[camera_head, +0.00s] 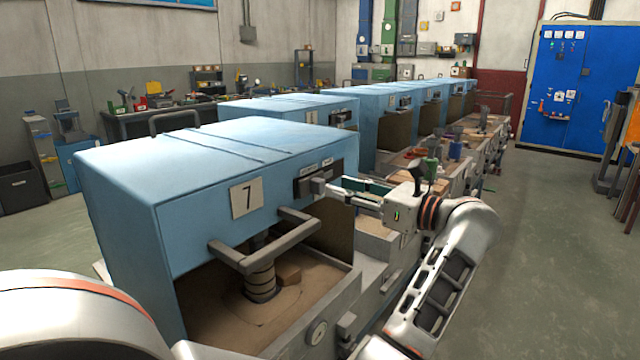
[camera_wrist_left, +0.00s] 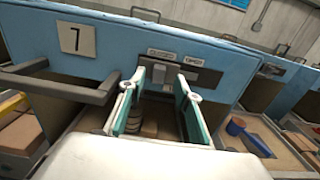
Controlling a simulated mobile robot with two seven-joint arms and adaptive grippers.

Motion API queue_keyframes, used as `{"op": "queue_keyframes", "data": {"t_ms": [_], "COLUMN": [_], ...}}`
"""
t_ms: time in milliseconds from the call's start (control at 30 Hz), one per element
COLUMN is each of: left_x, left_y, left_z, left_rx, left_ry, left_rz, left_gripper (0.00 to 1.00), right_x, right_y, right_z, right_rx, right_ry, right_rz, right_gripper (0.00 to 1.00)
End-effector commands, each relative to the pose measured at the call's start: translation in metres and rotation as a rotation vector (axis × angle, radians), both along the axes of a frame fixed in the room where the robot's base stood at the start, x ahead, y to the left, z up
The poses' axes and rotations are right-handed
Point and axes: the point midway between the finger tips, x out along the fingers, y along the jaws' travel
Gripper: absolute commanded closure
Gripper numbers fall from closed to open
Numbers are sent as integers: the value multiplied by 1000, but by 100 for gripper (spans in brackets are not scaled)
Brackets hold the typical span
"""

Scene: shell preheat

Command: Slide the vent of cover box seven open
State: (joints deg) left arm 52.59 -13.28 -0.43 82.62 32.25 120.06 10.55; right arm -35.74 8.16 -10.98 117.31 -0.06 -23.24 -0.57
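Cover box seven (camera_head: 190,200) is the blue box with a "7" plate (camera_head: 246,197) on its front. Its vent (camera_head: 306,188) is a dark plate under two small labels at the right of the front. In the left wrist view, the vent (camera_wrist_left: 186,72) sits under labels reading CLOSED and OPEN. A small grey knob (camera_wrist_left: 159,73) shows below the CLOSED label. My left gripper (camera_head: 338,189) is at the vent; its green-padded fingers stand apart with nothing visibly clamped between them (camera_wrist_left: 160,84). Whether a fingertip touches the knob, I cannot tell. My right gripper is not in view.
A grey bar handle (camera_head: 262,256) juts from the box front, left of the gripper. Below lies a sandy bed (camera_head: 225,312) with a dark coiled post (camera_head: 260,277). More blue boxes (camera_head: 290,108) stand behind. Open floor (camera_head: 540,240) lies to the right.

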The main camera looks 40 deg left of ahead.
Motion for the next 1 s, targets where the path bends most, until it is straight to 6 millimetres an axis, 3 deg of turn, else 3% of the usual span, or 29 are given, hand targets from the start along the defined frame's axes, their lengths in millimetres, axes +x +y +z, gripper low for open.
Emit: {"op": "queue_keyframes", "data": {"t_ms": [433, 833, 867, 1000], "left_x": [-8, -9, -9, -9], "left_y": [62, 72, 72, 72], "left_z": [1, 0, 0, 0], "left_rx": [5, 5, 5, 5], "left_ry": [2, 4, 4, 4], "left_rz": [3, 1, 1, 1], "left_gripper": [67, 67, 69, 100], "right_x": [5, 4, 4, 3], "right_y": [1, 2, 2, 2], "right_z": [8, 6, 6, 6], "right_rx": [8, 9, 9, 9], "right_ry": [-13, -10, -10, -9], "right_rz": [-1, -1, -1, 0], "right_gripper": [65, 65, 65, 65]}}
